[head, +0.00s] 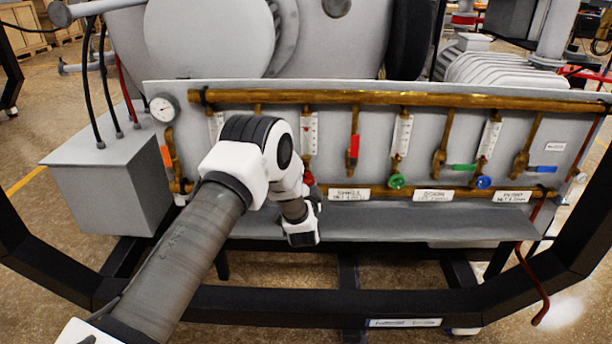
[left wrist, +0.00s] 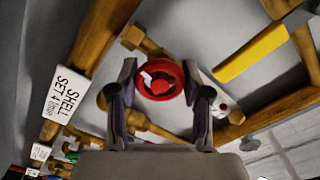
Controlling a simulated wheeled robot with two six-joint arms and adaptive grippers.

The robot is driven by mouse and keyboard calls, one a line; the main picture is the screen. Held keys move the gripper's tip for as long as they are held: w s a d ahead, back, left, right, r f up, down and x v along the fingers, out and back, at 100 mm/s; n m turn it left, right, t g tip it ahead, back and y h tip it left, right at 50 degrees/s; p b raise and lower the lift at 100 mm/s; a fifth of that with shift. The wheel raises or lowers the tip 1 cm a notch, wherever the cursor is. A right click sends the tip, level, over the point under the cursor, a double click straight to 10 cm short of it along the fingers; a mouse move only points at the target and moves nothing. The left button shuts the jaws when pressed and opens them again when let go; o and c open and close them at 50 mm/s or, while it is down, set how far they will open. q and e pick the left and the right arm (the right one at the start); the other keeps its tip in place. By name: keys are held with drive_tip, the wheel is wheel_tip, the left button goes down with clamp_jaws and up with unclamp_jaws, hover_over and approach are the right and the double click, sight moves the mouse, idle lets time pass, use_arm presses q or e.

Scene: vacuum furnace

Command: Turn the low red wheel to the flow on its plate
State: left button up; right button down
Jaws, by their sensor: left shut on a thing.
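The low red wheel (left wrist: 158,80) shows face-on in the left wrist view, on the brass pipework. My left gripper (left wrist: 160,88) is shut on it, with one finger at each side of the rim. In the head view only a bit of red wheel (head: 308,179) shows beside my left wrist, which hides most of the gripper. The white plate (head: 349,194) sits right of the wheel on the lower pipe. The same plate in the left wrist view (left wrist: 66,91) reads "SHELL SET 4". A flow tube (head: 309,133) stands above the wheel; its reading is too small to tell. My right gripper is out of view.
A green wheel (head: 397,181) and a blue wheel (head: 483,182) stand further right on the pipe. A red lever (head: 353,148) hangs near my wrist. A grey box (head: 105,185) is at the left; a grey ledge (head: 420,222) runs below the panel.

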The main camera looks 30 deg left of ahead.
use_arm(q)
drive_tip(key=m, duration=0.2)
drive_tip(key=m+p, duration=0.1)
drive_tip(key=shift+r+m+p, duration=0.2)
drive_tip(key=shift+m+p, duration=0.1)
drive_tip(key=shift+m, duration=0.1)
drive_tip(key=m+p, duration=0.1)
drive_tip(key=m, duration=0.2)
drive_tip(key=shift+m, duration=0.3)
drive_tip(key=m+p, duration=0.2)
drive_tip(key=m, duration=0.3)
drive_tip(key=shift+f+m, duration=0.15)
drive_tip(key=shift+m, duration=0.15)
drive_tip(key=o, duration=1.2)
drive_tip(key=shift+w+f, duration=0.1)
drive_tip(key=shift+c, duration=0.2)
drive_tip(key=v, duration=1.2)
